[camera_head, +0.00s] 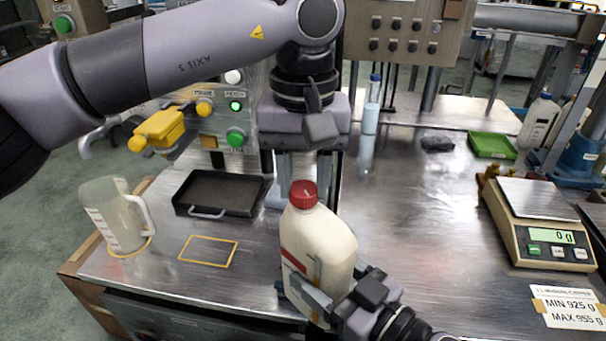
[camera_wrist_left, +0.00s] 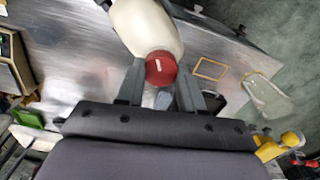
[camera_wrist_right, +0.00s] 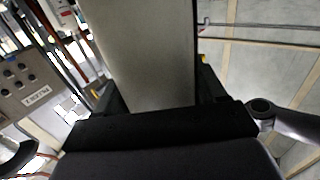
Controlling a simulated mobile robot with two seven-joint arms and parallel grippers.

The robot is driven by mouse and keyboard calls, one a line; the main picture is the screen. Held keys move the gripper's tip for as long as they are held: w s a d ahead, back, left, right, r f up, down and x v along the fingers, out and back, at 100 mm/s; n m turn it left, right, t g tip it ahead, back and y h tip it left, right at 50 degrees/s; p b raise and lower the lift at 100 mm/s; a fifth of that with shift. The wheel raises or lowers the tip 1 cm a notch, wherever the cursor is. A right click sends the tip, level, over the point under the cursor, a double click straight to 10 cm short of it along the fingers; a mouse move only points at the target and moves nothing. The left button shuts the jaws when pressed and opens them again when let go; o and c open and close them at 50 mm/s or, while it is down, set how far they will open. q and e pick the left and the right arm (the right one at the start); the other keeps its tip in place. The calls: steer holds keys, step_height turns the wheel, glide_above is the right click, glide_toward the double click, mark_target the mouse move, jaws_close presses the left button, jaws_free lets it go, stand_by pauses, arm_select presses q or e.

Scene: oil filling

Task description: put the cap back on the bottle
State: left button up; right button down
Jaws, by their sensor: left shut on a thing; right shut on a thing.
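The bottle (camera_head: 318,243) is a cream-white jug with a red label. It stands nearly upright at the front middle of the steel table. The red cap (camera_head: 303,194) is at the top of its neck; I cannot tell how firmly it sits. My left gripper (camera_head: 305,187) points down from above, shut on the cap, which shows between its fingertips in the left wrist view (camera_wrist_left: 161,69). My right gripper (camera_head: 322,296) is shut on the lower body of the bottle from the front right. The bottle's pale side fills the middle of the right wrist view (camera_wrist_right: 145,55).
A clear jug (camera_head: 118,218) stands at the left edge, with a yellow outlined square (camera_head: 208,251) beside it. A black tray (camera_head: 222,192) lies behind. A scale (camera_head: 540,225) reading 0 and a limits sign (camera_head: 568,306) are at the right.

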arm_select(q)
steer(key=m, duration=1.2)
steer(key=o, duration=1)
steer(key=shift+d, duration=0.1)
steer(key=shift+c, duration=0.2)
